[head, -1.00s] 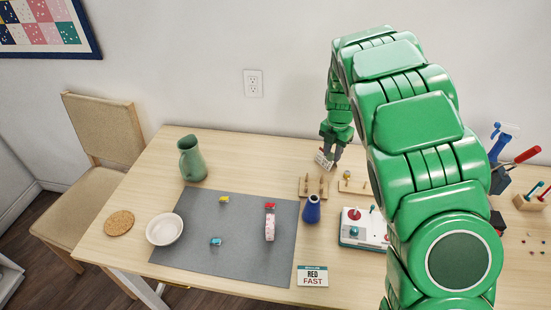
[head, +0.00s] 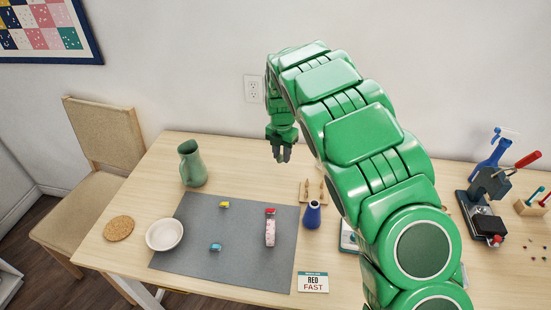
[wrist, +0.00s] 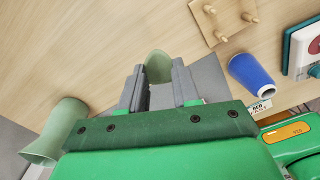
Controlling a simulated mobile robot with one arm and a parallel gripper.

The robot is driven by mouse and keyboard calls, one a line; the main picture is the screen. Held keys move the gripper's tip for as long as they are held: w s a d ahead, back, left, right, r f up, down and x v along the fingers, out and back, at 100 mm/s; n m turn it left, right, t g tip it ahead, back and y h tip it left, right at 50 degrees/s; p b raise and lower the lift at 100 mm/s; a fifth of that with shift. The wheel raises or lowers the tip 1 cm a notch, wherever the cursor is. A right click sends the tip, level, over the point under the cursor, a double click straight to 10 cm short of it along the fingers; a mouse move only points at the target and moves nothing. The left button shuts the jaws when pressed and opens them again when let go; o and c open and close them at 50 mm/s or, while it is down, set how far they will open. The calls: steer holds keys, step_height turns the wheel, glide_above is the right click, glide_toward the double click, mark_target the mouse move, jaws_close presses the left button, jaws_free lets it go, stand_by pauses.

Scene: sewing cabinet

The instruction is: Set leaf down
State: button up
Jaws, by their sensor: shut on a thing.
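A pale olive-green, rounded thing, which I take to be the leaf (wrist: 158,66), shows between my fingertips in the wrist view. My gripper (wrist: 158,87) is shut on it, with a grey finger on each side. In the head view my gripper (head: 280,154) points down above the back of the table, right of the green pitcher and behind the grey mat. The leaf cannot be made out there. The lower part of the leaf is hidden behind my gripper in the wrist view.
The grey mat (head: 235,262) bears yellow and blue clips and a pink-red item. The green pitcher (head: 192,165), white bowl (head: 164,235) and cork coaster (head: 119,228) stand left. Table space behind the mat is clear.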

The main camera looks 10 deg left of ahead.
steer(key=w+a+f, duration=0.2)
steer(key=w+f, duration=0.1)
steer(key=w, duration=0.3)
glide_above(276, 163)
steer(key=shift+s+f, duration=0.15)
steer(key=shift+f, duration=1.15)
steer(key=shift+s+f, duration=0.1)
steer(key=shift+f, duration=1.15)
steer(key=shift+f, duration=0.1)
steer(key=shift+w+a+f, duration=0.1)
steer(key=shift+w+f, duration=0.15)
steer(key=shift+f, duration=1.55)
steer(key=o, duration=1)
steer(key=shift+f, duration=0.1)
